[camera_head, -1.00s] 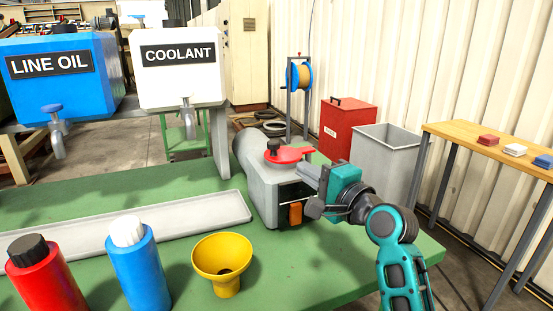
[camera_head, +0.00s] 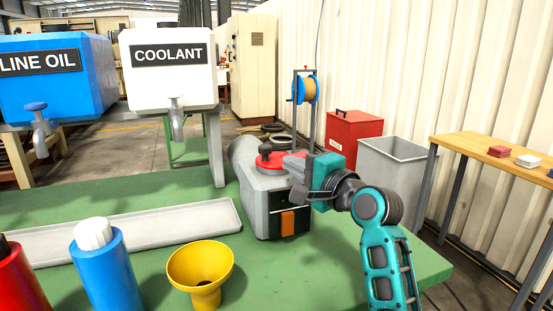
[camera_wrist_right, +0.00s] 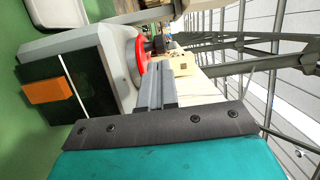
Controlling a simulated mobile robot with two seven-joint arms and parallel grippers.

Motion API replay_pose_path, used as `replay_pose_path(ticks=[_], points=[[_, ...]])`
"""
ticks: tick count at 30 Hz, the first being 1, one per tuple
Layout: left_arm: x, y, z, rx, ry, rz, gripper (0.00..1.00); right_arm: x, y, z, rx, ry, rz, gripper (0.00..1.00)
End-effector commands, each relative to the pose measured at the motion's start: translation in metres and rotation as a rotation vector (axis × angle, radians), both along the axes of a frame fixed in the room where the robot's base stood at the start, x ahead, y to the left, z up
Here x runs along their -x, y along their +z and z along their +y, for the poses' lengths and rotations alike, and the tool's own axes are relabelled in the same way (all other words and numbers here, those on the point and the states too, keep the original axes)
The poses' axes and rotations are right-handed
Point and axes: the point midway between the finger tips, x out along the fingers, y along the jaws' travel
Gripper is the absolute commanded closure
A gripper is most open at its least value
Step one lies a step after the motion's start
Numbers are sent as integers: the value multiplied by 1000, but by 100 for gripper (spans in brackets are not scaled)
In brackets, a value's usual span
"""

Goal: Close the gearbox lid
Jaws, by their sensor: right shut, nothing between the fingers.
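The gearbox (camera_head: 262,207) is a grey housing with a dark front window and an orange block, standing on the green bench. My right gripper (camera_head: 297,166) is shut and empty, at the right edge of the lid. In the right wrist view the shut fingers (camera_wrist_right: 156,86) are close beside the red lid (camera_wrist_right: 143,56); I cannot tell whether they touch it. My left gripper is not in view.
A yellow funnel (camera_head: 200,270), a blue bottle (camera_head: 104,272), a red bottle (camera_head: 17,280) and a grey tray (camera_head: 150,228) are on the bench. The coolant tank (camera_head: 168,85) and line oil tank (camera_head: 55,90) stand behind. A grey bin (camera_head: 395,165) is to the right.

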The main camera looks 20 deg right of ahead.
Motion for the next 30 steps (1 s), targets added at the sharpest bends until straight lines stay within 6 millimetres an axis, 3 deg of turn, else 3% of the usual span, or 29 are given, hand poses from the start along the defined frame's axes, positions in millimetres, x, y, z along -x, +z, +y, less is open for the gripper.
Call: replay_pose_path(ticks=[6, 12, 25, 30], points=[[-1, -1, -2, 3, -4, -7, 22, -37, 0, 12, -1, 1, -1, 100], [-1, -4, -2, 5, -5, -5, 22, -55, -1, 18, -2, 1, 1, 100], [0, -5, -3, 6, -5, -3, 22, -60, 0, 19, -1, 0, 0, 100], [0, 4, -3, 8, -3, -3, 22, -66, 3, 22, -1, 2, 3, 100]])
